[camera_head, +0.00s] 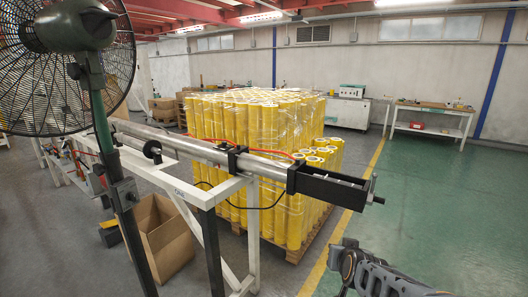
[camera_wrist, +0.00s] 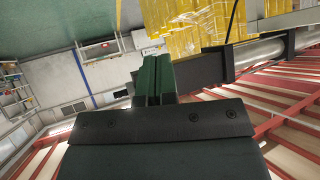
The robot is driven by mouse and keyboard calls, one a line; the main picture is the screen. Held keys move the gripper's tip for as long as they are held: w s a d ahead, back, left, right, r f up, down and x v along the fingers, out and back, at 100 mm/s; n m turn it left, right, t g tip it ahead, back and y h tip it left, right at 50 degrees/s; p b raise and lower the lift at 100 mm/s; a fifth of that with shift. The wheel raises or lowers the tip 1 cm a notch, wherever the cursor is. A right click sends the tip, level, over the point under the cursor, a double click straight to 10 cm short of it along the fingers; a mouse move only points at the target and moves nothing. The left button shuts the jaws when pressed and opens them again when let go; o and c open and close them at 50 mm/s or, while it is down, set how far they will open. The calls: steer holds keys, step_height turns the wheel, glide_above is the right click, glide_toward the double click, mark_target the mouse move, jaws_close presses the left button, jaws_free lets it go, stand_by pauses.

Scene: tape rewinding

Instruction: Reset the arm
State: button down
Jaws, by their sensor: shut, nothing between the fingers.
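My arm (camera_head: 385,276) reaches in from the lower right of the head view. My gripper itself is hard to make out there. In the wrist view my gripper (camera_wrist: 154,76) shows as two dark green fingers close together, shut with nothing between them. In that view the fingers overlap the black end block (camera_wrist: 200,69) of the metal shaft, but I cannot tell how far apart they are. In the head view the shaft (camera_head: 195,150) lies across a white frame, with its black end block (camera_head: 330,187) pointing right.
A pallet of yellow rolls (camera_head: 260,130) stands behind the white frame (camera_head: 247,235). A large black fan (camera_head: 65,75) fills the upper left, and an open cardboard box (camera_head: 160,240) sits below. A table (camera_head: 432,110) is at the back right. The green floor (camera_head: 450,200) on the right is clear.

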steer(key=s+a+r+n+g+p, duration=0.1)
steer(key=s+a+r+g+p, duration=0.1)
steer(key=s+r+p, duration=0.4)
steer(key=s+a+r+n+g+y+p, duration=0.1)
steer(key=s+a+r+g+p, duration=0.2)
steer(key=s, duration=0.7)
step_height(320, 180, up, 3)
steer(key=g+p, duration=0.2)
steer(key=p, duration=0.1)
steer(key=shift+s+a+r+n, duration=0.15)
steer(key=shift+s+r+n, duration=0.1)
steer(key=shift+n, duration=0.15)
steer(key=shift+f, duration=0.15)
